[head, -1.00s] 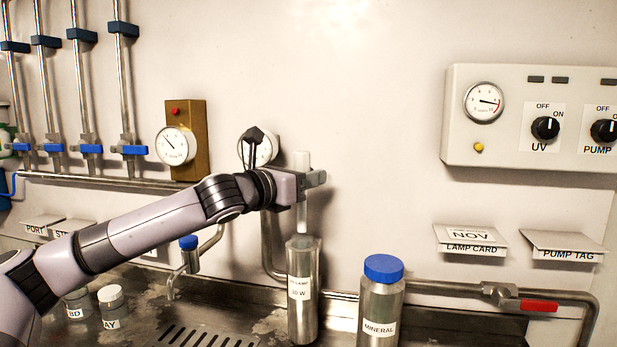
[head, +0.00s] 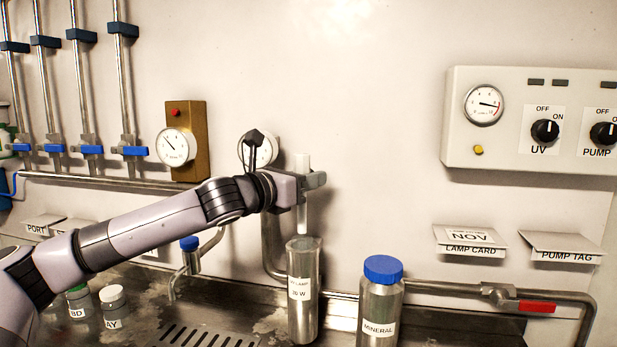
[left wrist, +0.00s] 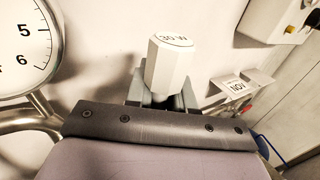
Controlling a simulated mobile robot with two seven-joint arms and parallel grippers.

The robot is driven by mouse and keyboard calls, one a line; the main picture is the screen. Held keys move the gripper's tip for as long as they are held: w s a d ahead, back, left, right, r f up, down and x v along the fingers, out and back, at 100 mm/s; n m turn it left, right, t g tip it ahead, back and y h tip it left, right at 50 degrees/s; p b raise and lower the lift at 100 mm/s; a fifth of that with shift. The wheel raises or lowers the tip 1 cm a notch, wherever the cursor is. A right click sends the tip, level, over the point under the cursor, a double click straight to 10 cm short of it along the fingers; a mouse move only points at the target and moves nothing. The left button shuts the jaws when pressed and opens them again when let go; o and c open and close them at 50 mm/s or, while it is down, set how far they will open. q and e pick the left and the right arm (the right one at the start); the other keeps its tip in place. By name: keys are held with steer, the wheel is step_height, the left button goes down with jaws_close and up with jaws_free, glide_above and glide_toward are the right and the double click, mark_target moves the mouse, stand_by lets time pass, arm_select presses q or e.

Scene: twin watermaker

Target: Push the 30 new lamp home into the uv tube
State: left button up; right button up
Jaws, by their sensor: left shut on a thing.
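My left gripper (head: 308,182) is shut on the white new lamp (head: 303,163), which stands upright. In the left wrist view the lamp's white cap (left wrist: 170,65) is marked "30 W" and sits between the fingers. Below the gripper, the lamp's pale lower part (head: 303,218) reaches down to the mouth of the metal uv tube (head: 302,310). The tube stands upright with a label reading "30 W". The lamp's lower end is hidden at the tube's rim, so I cannot tell how deep it sits. My right gripper is not in view.
A blue-capped mineral bottle (head: 381,300) stands right of the tube. A pipe with a red-handled valve (head: 537,306) runs along the wall. A control panel (head: 530,120) is at upper right. Small jars (head: 113,306) and a blue-capped tap (head: 190,255) are at left.

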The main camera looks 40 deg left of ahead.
mark_target(299, 226)
arm_select(q)
steer(key=shift+f, duration=0.1)
stand_by(0.3)
steer(key=shift+f+b, duration=0.3)
steer(key=shift+f+b, duration=3.05)
steer(key=shift+f, duration=1.05)
steer(key=shift+f+b, duration=0.7)
steer(key=shift+f, duration=0.2)
steer(key=o, duration=1)
steer(key=shift+c, duration=0.2)
steer(key=shift+s, duration=0.1)
